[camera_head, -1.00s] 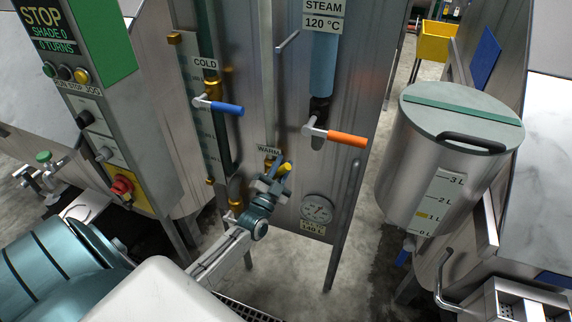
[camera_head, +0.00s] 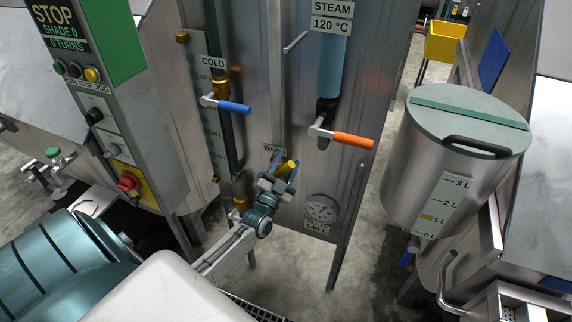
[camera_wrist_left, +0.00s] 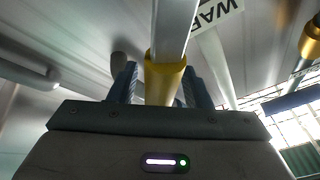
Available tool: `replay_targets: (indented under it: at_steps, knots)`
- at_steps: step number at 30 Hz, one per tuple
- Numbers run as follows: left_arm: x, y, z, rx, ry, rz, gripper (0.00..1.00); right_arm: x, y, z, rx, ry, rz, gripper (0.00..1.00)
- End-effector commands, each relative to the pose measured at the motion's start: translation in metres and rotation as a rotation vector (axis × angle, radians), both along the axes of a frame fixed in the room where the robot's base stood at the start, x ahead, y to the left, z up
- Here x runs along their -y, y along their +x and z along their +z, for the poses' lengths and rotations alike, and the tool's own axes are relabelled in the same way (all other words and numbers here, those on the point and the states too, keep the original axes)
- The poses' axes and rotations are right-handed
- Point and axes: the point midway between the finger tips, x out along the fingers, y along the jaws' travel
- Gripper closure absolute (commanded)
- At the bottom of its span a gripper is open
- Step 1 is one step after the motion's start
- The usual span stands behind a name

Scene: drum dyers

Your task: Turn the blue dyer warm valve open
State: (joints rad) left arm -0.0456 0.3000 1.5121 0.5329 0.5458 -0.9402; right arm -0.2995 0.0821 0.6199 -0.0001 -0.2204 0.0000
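The warm valve has a yellow handle (camera_head: 288,167) below the WARM label (camera_head: 273,149) on the steel dyer panel. My left gripper (camera_head: 282,171) is at this handle, its blue fingers on either side of it. In the left wrist view the yellow grip (camera_wrist_left: 165,80) on its pale lever lies between the fingers (camera_wrist_left: 160,88) of my left gripper. A narrow gap shows beside the left finger, so the gripper looks open around the handle. The handle's lower end is hidden behind the gripper body. My right gripper is not in view.
A blue-handled cold valve (camera_head: 233,107) is up and left of the gripper, and an orange-handled steam valve (camera_head: 352,140) up and right. A round gauge (camera_head: 321,208) is close on the right. A control box (camera_head: 105,110) stands left; a lidded drum (camera_head: 450,165) stands right.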

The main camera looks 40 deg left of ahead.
Motion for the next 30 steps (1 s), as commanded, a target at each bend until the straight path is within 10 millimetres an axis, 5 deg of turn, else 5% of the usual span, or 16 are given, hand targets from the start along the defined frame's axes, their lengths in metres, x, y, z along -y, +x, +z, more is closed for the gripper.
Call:
replay_targets:
  at_steps: [5, 21, 30]
  knots:
    - [0.001, -0.007, -0.005, -0.002, 0.001, 0.0, 0.56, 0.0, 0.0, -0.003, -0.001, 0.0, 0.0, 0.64]
    - [0.013, -0.09, -0.044, -0.001, 0.0, 0.0, 0.56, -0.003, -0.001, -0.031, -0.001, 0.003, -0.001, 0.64]
    - [0.014, -0.098, -0.045, 0.0, 0.0, 0.0, 0.56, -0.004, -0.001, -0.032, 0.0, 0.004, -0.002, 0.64]
